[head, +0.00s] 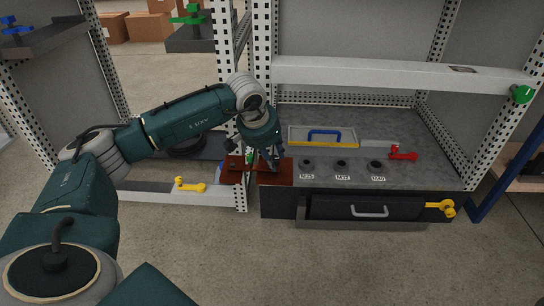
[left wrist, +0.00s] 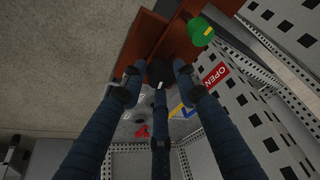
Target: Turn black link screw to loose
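The black link screw (left wrist: 160,72) is a dark round knob on a red-brown bar, seen in the left wrist view. My left gripper (left wrist: 158,76) has its three fingers spread around this knob. A small gap shows between the left finger and the knob; contact of the other fingers cannot be told. In the head view my left gripper (head: 264,160) points down at the red-brown bar (head: 283,179) on the left end of the grey bench, and its fingers hide the screw. My right gripper is not in view.
A green knob (left wrist: 201,31) stands on the bar close beside the fingers. A perforated white post (head: 238,150) rises nearby. The bench top holds several labelled black sockets (head: 341,163), a blue handle (head: 324,134) and a red lever (head: 403,155). A drawer (head: 365,209) is below.

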